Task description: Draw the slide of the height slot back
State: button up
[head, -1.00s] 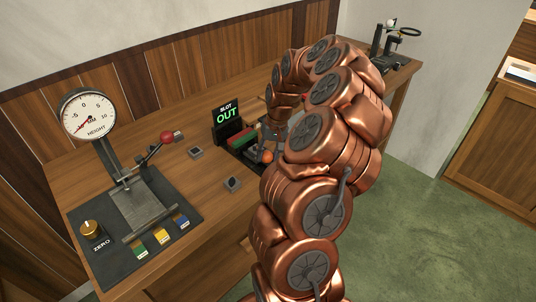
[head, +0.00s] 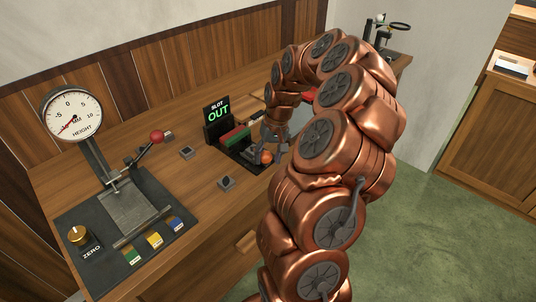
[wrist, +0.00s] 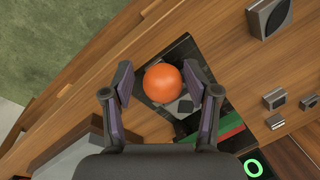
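The height slot stands on the wooden bench, with a black sign (head: 217,113) reading "SLOT OUT" in green. In front of the sign is a dark tray with red and green blocks (head: 235,136). An orange ball knob (head: 266,157) sits at its near end, close to the bench's front edge. In the wrist view the orange knob (wrist: 163,83) lies between the two fingers of my gripper (wrist: 160,88). The fingers are spread, with a gap to the knob on both sides.
A height gauge (head: 73,115) with a red-knobbed lever (head: 157,137) stands on the left, beside coloured buttons and a brass ZERO knob (head: 78,235). Small grey blocks (head: 226,183) lie near the slot. A stand with a ring (head: 381,32) is at the far right. Green floor is clear in front.

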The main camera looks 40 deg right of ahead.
jog(key=shift+o, duration=1.2)
jog(key=shift+w+d+r, duration=0.1)
jog(key=shift+d+r, duration=0.1)
jog(key=shift+r, duration=0.3)
notch_tip(320, 180, up, 11)
jog(key=s+d, duration=0.1)
jog(key=shift+d, duration=0.35)
jog(key=shift+s, duration=0.1)
